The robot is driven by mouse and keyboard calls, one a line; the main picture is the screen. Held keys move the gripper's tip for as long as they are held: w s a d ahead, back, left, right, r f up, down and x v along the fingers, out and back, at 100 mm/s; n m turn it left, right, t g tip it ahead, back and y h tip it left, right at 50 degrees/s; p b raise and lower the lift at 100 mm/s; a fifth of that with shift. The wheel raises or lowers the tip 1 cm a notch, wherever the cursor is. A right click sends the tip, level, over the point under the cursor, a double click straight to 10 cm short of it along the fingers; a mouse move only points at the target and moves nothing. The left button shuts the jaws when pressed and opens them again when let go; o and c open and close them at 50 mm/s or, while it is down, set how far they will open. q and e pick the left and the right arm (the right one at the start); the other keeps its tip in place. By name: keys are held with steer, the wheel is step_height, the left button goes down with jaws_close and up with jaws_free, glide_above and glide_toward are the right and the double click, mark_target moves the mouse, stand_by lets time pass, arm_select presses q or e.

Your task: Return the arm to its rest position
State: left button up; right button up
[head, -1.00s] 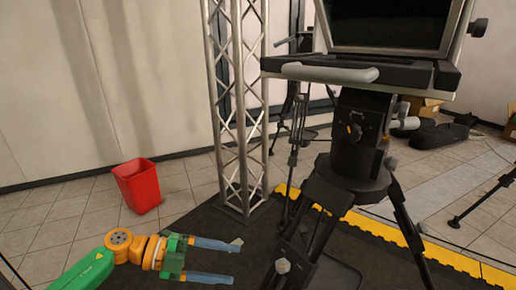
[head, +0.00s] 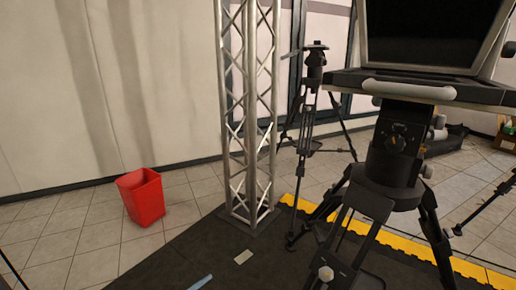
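Of my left gripper (head: 200,283), only one blue fingertip shows, at the bottom edge of the head view. The rest of the gripper and its arm are out of the picture, so I cannot tell whether it is open or shut. No held thing shows at the visible tip. My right gripper and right arm are not in view.
A red bin (head: 143,199) stands on the tiles at left. A metal truss (head: 250,130) rises from the dark mat (head: 180,262); a small pale flat piece (head: 243,257) lies before it. A black camera pedestal (head: 395,155) with spread legs stands at right.

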arm_select(q)
steer(key=s+a+f+n+g+y, duration=0.3)
steer(key=s+a+f+n+y, duration=0.15)
steer(key=s+f, duration=0.8)
steer(key=s+a+f+n+g+y, duration=0.3)
steer(key=s+f+n+g+y, duration=0.15)
steer(key=s+f, duration=0.75)
steer(key=s+d+f+n+g, duration=0.1)
steer(key=s+f+g, duration=0.1)
steer(key=s, duration=0.5)
steer(key=s+f+n+g, duration=0.1)
steer(key=s+f+g, duration=0.15)
steer(key=s, duration=0.45)
step_height(320, 180, up, 14)
steer(key=s+p, duration=0.2)
steer(key=p, duration=1.2)
steer(key=shift+s+d+n+y, duration=0.15)
steer(key=shift+s+n+y, duration=0.1)
steer(key=shift+n+y, duration=0.05)
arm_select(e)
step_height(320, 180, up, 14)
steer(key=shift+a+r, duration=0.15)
arm_select(q)
steer(key=shift+r, duration=0.1)
steer(key=shift+w+d, duration=0.1)
steer(key=shift+d, duration=0.05)
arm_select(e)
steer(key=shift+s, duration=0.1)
